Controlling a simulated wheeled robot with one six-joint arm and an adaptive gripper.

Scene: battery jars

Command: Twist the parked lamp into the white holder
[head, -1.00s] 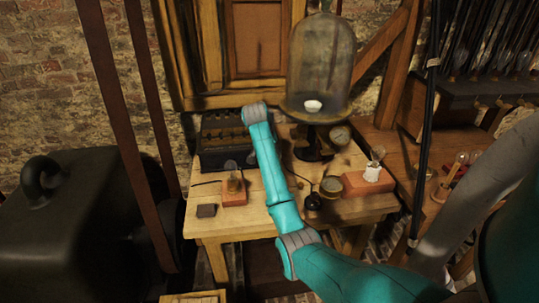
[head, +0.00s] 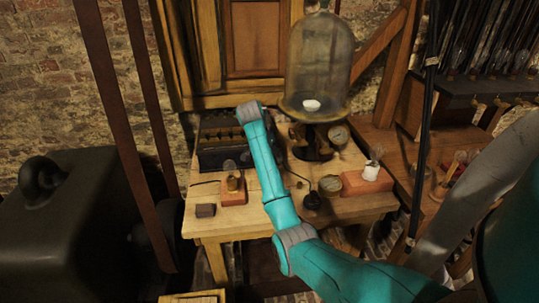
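The white holder (head: 371,173) stands on a reddish block (head: 352,184) at the right of the wooden table. A small, indistinct thing (head: 377,153) shows at its top; I cannot tell whether it is a lamp. A small glass lamp (head: 229,165) shows at the left of the table, over a brass-coloured holder (head: 233,184) on another reddish block (head: 234,198). I cannot tell whether this is the parked lamp or how it is seated. My teal arm crosses between the two blocks. My gripper is not visible, so what it holds cannot be seen.
A glass bell jar (head: 319,65) stands at the back of the table (head: 262,222). A dark box (head: 222,157) is at back left, a small dark block (head: 205,210) at front left. A black pole (head: 424,135) rises at right.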

